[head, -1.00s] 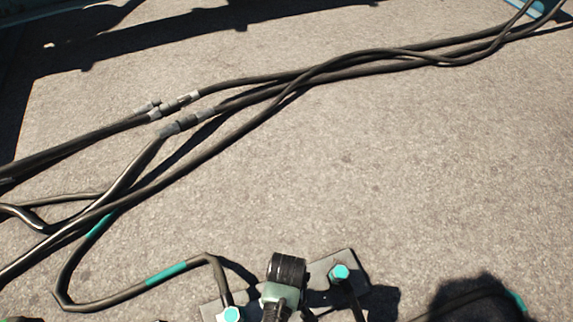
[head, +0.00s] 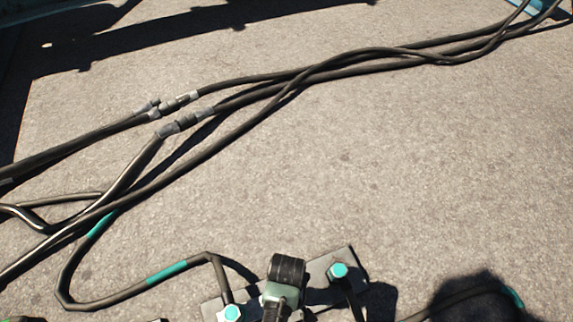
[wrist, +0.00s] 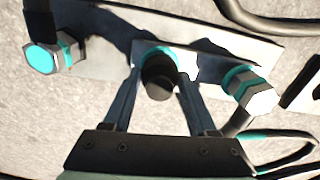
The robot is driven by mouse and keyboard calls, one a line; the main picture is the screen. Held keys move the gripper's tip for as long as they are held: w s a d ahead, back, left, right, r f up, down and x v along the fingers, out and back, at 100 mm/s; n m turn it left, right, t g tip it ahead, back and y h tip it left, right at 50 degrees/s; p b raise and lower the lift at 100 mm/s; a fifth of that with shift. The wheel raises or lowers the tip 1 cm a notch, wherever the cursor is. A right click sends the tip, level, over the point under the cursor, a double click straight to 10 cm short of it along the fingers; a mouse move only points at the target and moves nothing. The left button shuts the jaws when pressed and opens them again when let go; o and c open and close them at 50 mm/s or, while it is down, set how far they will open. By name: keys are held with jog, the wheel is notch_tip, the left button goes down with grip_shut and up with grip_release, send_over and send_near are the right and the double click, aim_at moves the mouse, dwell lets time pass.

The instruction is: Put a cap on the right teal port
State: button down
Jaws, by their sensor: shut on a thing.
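My gripper (wrist: 160,77) is shut on a small black cap (wrist: 158,80), held between its two fingers. In the wrist view the cap is in front of the middle teal port (wrist: 150,50) on a grey plate (wrist: 100,52) and hides part of it. I cannot tell whether cap and port touch. A hex fitting with a teal face (wrist: 41,59) is at the plate's left, and one with a teal ring and pale end (wrist: 252,91) is at its right. In the head view my arm hides the fingertips and the plate's middle; two teal-topped fittings (head: 231,313) (head: 339,270) flank it.
Black cables (head: 330,72) cross the ground behind the plate, joined by grey connectors at left. A teal-banded cable (head: 166,272) bends into the left fitting. Another teal-marked cable (head: 470,293) lies at right. The pavement between is clear.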

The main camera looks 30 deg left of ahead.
jog(key=shift+f, duration=0.3)
dwell(0.4)
jog(key=shift+c, duration=0.6)
grip_release()
